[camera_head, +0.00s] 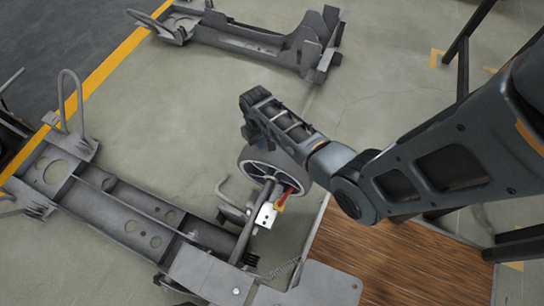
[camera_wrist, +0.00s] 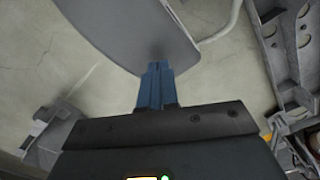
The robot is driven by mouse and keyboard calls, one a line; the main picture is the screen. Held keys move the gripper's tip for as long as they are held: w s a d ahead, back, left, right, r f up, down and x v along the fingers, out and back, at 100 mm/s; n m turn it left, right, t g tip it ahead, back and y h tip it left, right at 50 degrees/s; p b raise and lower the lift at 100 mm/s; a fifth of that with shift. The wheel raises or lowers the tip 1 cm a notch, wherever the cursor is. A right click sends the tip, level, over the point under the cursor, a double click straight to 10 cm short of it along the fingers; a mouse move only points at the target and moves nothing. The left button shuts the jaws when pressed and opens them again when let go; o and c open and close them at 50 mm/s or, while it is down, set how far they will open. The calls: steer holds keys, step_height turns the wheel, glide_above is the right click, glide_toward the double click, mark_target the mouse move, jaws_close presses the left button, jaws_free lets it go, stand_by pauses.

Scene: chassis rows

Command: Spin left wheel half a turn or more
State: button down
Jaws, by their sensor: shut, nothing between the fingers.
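The left wheel (camera_head: 284,166), with a grey tyre and a pale spoked rim, sits at the end of the near chassis, close to the middle of the head view. My gripper (camera_head: 257,142) is at the far upper side of the tyre, and the arm hides part of the wheel. In the wrist view my blue fingers (camera_wrist: 156,68) are together with nothing between them. Their tips meet the lower edge of a smooth grey curved surface, which looks like the wheel (camera_wrist: 135,28). I cannot tell whether they touch it.
The near chassis (camera_head: 118,208) runs to the left from the wheel, with a bent tube beside the wheel. A second chassis (camera_head: 250,42) lies farther back. A wooden platform (camera_head: 385,262) is at lower right. The floor between the chassis is clear.

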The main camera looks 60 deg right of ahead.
steer(key=shift+f, duration=0.6)
steer(key=shift+s+r, duration=0.2)
steer(key=s+r+p, duration=0.2)
steer(key=s+p, duration=0.3)
steer(key=s, duration=0.4)
steer(key=s+r+p, duration=0.1)
steer(key=s+p, duration=0.5)
steer(key=s, duration=0.3)
steer(key=shift+s+d+r, duration=0.3)
steer(key=shift+d+r, duration=0.05)
